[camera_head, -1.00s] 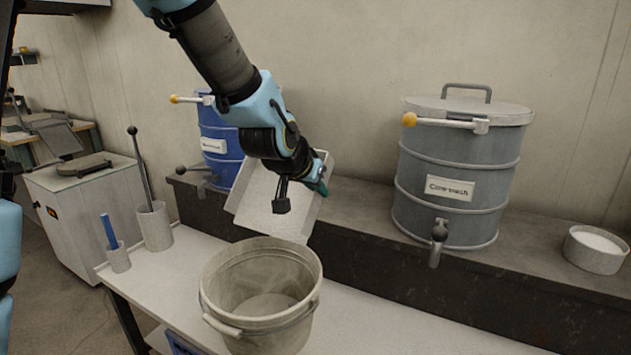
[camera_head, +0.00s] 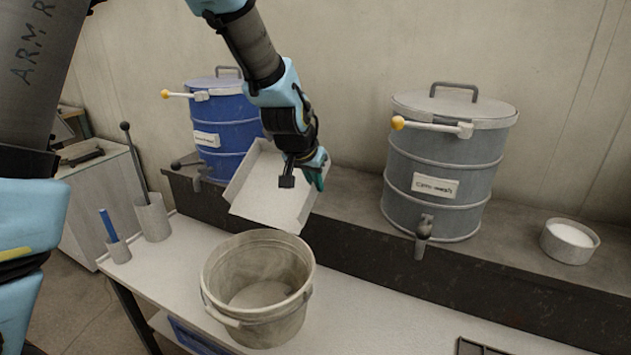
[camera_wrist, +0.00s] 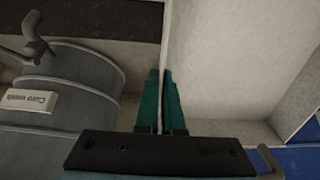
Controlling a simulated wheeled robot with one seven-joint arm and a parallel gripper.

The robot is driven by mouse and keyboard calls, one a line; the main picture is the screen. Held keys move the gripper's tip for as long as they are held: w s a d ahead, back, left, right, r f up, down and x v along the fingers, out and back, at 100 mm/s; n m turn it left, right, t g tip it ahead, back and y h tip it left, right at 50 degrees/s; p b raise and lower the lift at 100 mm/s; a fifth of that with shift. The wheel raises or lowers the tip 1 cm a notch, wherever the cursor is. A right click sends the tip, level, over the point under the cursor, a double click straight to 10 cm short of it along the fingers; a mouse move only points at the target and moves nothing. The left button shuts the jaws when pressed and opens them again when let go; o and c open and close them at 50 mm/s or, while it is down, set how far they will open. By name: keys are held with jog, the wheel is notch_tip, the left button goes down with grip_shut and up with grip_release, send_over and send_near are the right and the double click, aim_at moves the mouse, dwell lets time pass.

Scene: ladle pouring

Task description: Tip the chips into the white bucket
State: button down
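A white tray (camera_head: 262,192) is tilted above the white bucket (camera_head: 222,285), with its low edge over the back of the bucket's rim. The tray's pale inner floor shows and I can make out no chips on it. The bucket stands upright on the bench; a pale flat round surface shows inside it, and I cannot tell whether that is chips. My gripper (camera_head: 319,172) is at the tray's right side. In the wrist view, the green fingers of my gripper (camera_wrist: 161,75) are closed on the thin wall of the tray (camera_wrist: 215,60).
A blue drum (camera_head: 225,125) and a grey drum (camera_head: 445,165) with a tap stand on the dark ledge (camera_head: 350,215) behind. A bowl of white stuff (camera_head: 569,241) is at right. Cups (camera_head: 152,218) with tools stand left. The bench (camera_head: 400,310) right of the bucket is mostly clear.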

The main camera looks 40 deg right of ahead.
jog(key=shift+r+p, duration=0.1)
jog(key=shift+p, duration=0.25)
jog(key=shift+w+d+y+p, duration=0.15)
jog(key=shift+d+y+p, duration=0.2)
jog(key=shift+p, duration=0.75)
jog(key=y+p, duration=0.1)
jog(key=p, duration=0.1)
jog(key=d+f+g+y+p, duration=0.1)
jog(key=p, duration=0.2)
jog(key=w+g+y+p, duration=0.1)
jog(key=p, duration=0.1)
jog(key=shift+d+f, duration=0.35)
jog(key=shift+f, duration=0.05)
jog(key=shift+w+d+f+g+y+p, duration=0.3)
jog(key=shift+f+g+y+p, duration=0.25)
jog(key=shift+y+p, duration=0.25)
jog(key=shift+f, duration=0.1)
jog(key=shift+s, duration=0.1)
